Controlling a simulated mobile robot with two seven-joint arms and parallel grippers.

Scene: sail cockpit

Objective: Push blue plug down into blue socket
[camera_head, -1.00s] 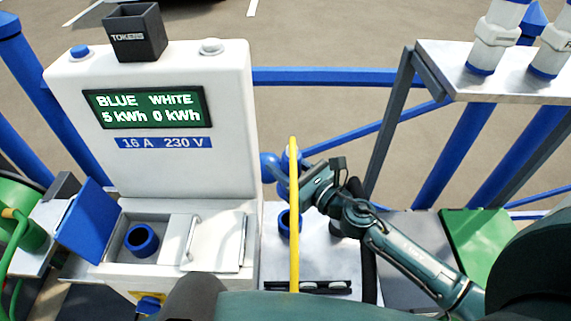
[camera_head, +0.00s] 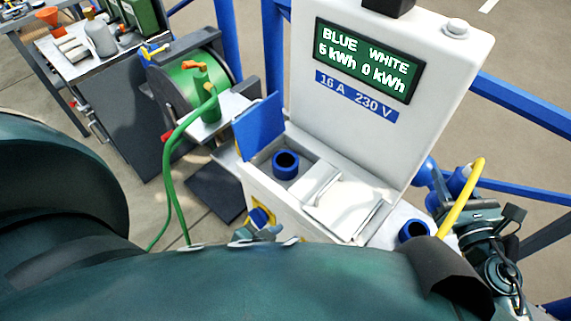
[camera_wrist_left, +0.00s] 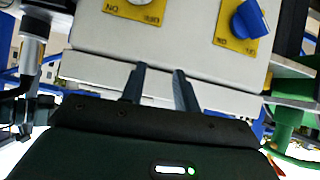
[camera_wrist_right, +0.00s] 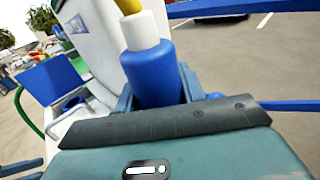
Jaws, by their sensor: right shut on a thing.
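The blue socket (camera_head: 286,165) is a round blue ring in the left compartment of the white pedestal, under a raised blue lid (camera_head: 259,134). It also shows at the left of the right wrist view (camera_wrist_right: 73,102). My right gripper (camera_wrist_right: 158,92) is shut on the blue plug (camera_wrist_right: 157,75), which has a white collar and a yellow cable. The plug is apart from the socket, to its right; the yellow cable (camera_head: 461,197) shows in the head view. My left gripper (camera_wrist_left: 158,72) is open and empty, facing the pedestal's front; my arm mostly hides it in the head view.
A white cover (camera_head: 345,207) closes the compartment beside the socket. Another blue ring (camera_head: 413,231) sits lower right. The pedestal front has a blue knob (camera_wrist_left: 249,19) on a yellow plate. A green cable reel (camera_head: 195,85) stands left. Blue rails (camera_head: 525,105) run behind at right.

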